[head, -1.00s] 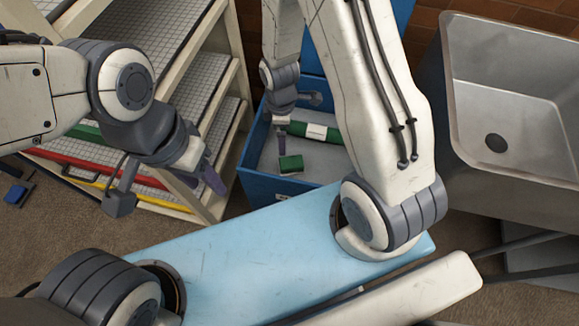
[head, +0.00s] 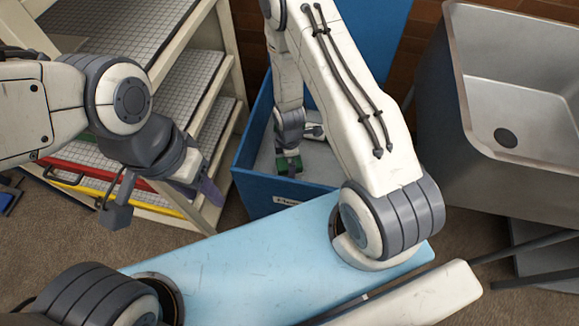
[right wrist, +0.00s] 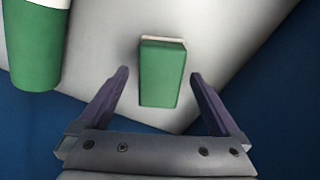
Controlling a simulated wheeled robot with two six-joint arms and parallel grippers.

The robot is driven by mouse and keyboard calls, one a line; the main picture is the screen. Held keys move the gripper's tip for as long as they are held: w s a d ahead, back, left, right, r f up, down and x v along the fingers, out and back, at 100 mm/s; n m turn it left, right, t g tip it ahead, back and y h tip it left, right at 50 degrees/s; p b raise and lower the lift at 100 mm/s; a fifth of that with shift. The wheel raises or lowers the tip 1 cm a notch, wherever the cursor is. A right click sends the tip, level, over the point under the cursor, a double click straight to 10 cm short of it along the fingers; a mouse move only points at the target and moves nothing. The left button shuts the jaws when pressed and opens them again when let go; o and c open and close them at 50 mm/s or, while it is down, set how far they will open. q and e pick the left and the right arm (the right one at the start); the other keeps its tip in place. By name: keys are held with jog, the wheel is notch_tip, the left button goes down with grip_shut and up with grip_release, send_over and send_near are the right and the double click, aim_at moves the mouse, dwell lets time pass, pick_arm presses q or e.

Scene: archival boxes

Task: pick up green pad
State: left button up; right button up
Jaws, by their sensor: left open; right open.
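The green pad (right wrist: 162,75) is a small green block with a pale edge, lying on the light floor of a blue box (head: 258,190). In the head view the pad (head: 289,165) is partly covered by my right gripper (head: 290,153). In the right wrist view my right gripper (right wrist: 158,76) is open, with one purple finger on each side of the pad and a gap on both sides. I cannot tell how far above it the fingers are. My left gripper (head: 211,191) is open and empty in front of the shelf, left of the box.
A green cylinder (right wrist: 32,45) with a white band lies in the box beside the pad. A shelf unit (head: 192,85) with red and yellow items stands left of the box. A metal sink (head: 525,90) is at right. A light blue surface (head: 240,255) lies in front.

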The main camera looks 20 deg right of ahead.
jog(key=shift+f, duration=0.5)
jog(key=c, duration=1.5)
notch_tip(320, 180, up, 4)
jog(key=shift+r+p, duration=0.1)
jog(key=shift+p, duration=0.55)
jog(key=s+d+r, duration=0.2)
jog(key=s, duration=0.1)
jog(key=s+d+r+p, duration=0.1)
jog(key=s+d+r, duration=0.1)
jog(key=s+d, duration=0.1)
jog(key=s+d+r+p, duration=0.1)
jog(key=s+d+r, duration=0.1)
jog(key=s+r, duration=0.1)
jog(key=shift+d, duration=0.25)
